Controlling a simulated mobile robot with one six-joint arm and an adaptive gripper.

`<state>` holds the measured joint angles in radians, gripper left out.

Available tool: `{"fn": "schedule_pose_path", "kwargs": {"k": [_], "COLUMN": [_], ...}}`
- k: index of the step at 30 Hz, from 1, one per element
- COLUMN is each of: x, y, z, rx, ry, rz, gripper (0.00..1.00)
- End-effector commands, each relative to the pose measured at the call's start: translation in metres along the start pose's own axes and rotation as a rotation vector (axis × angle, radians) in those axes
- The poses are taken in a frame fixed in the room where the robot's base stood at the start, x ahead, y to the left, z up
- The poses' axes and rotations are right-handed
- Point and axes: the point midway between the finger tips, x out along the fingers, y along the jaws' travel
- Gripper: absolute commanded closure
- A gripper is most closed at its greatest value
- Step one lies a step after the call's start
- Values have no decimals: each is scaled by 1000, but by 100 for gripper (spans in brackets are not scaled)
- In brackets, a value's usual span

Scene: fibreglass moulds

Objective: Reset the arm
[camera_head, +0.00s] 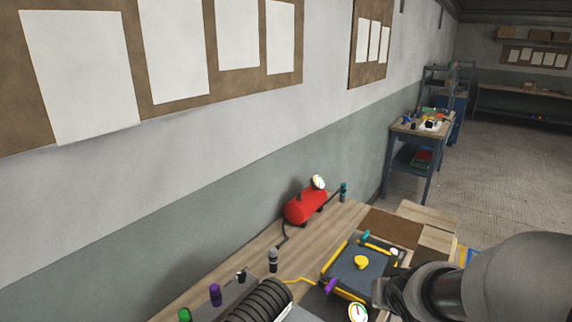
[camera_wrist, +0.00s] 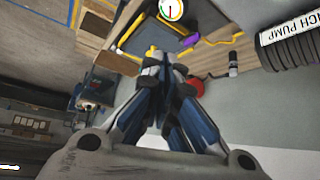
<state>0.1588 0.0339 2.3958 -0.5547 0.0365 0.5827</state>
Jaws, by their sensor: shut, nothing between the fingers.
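My gripper (camera_wrist: 172,82) points away from the wrist camera in the wrist view, its fingers together with nothing between them. In the head view my dark wrist and grey arm fill the lower right, and the fingertips cannot be made out there. The gripper hangs in the air near the wooden workbench (camera_head: 222,262). On the bench lies a dark mould plate (camera_head: 350,277) with yellow edging and a yellow knob (camera_head: 361,262). The plate also shows in the wrist view (camera_wrist: 165,38).
A red tank (camera_head: 305,207) with a gauge stands at the bench's back by the wall. A black ribbed pump (camera_head: 258,302) sits at the front. Cardboard boxes (camera_head: 428,217) lie beyond the plate. A second table (camera_head: 424,130) stands farther off, with open floor (camera_head: 500,165) right of it.

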Motion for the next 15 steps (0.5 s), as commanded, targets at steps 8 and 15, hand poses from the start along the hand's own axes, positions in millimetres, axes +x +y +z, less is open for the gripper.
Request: {"fn": "schedule_pose_path", "kwargs": {"k": [8, 15], "x": [-106, -164], "y": [1, -21], "z": [66, 140], "rx": [-62, -134], "ry": [-114, -234], "rz": [59, -46], "gripper": [100, 100]}}
